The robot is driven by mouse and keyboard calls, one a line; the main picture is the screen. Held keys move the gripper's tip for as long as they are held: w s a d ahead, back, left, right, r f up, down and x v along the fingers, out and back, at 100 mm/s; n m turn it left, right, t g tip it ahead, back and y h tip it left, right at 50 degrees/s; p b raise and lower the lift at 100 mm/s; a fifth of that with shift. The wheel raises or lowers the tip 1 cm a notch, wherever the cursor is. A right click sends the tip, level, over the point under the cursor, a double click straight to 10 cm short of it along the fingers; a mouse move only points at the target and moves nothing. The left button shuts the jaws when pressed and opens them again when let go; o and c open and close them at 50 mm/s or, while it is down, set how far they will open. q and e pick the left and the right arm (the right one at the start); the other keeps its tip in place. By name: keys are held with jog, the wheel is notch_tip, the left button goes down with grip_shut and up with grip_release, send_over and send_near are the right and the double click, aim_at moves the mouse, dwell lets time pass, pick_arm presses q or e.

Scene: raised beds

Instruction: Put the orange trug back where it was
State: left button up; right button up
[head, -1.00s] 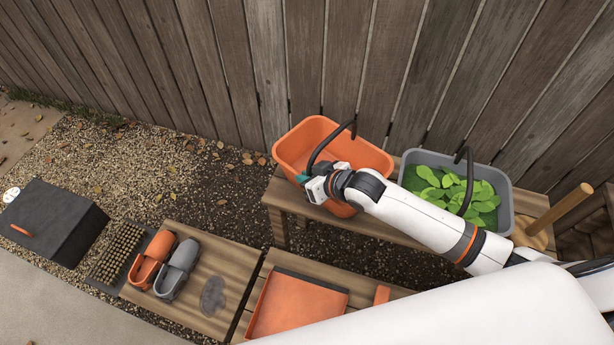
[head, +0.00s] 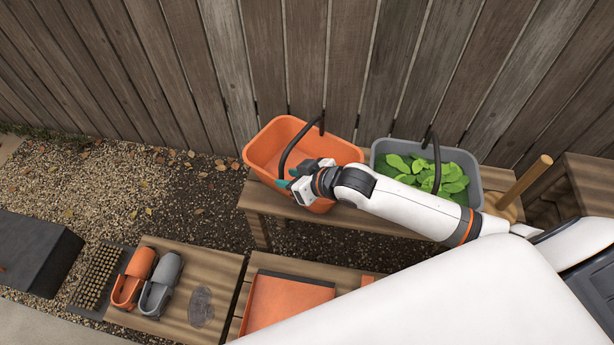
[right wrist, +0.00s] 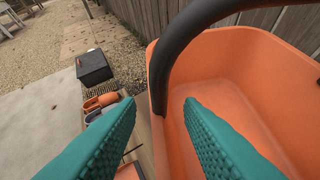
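The orange trug (head: 262,150) sits at the left end of the wooden bench by the fence. It is empty where I can see inside, and its black handle (head: 289,150) arches up over it. My right gripper (head: 291,180) is at the near side of the trug, by the lower end of the handle. In the right wrist view, its teal fingers (right wrist: 160,115) are wide apart. The handle's near end (right wrist: 158,85) and the trug wall (right wrist: 158,140) show between them, with no clear grip on either. My left gripper is not in view.
A grey trug (head: 476,193) of green leaves stands to the right on the bench (head: 262,200). A wooden post (head: 525,180) stands beyond it. The fence is close behind.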

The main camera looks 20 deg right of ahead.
jog(key=v, duration=0.7)
jog(key=shift+s+r+p, duration=0.2)
jog(key=shift+s+p, duration=0.05)
jog(key=shift+p, duration=0.05)
jog(key=shift+d, duration=0.1)
